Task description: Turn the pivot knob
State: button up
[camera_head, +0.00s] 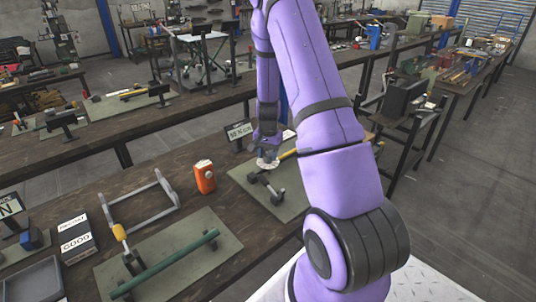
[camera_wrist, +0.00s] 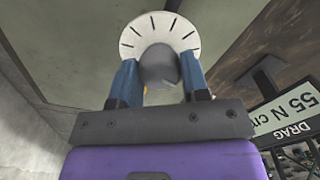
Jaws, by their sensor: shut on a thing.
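The pivot knob (camera_wrist: 158,70) is a rounded grey knob in front of a white dial (camera_wrist: 159,28) with black tick marks. In the wrist view my gripper (camera_wrist: 159,78) has its blue fingers on both sides of the knob and is shut on it. In the head view my gripper (camera_head: 267,146) reaches down to the white dial (camera_head: 268,163) on a green mat (camera_head: 238,174); the knob is mostly hidden there by the fingers. A dark fixture (camera_head: 272,189) extends from the dial over the mat.
A drag sign (camera_head: 240,131) stands just left of my gripper; it shows close at right in the wrist view (camera_wrist: 285,118). An orange device (camera_head: 205,177) stands left of the mat. A grey frame (camera_head: 145,207) and a green bar (camera_head: 168,264) lie further left on the bench.

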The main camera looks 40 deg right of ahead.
aim_at(268, 154)
dwell(0.3)
jog(key=o, duration=0.9)
jog(key=shift+o, duration=0.2)
notch_tip(268, 154, up, 11)
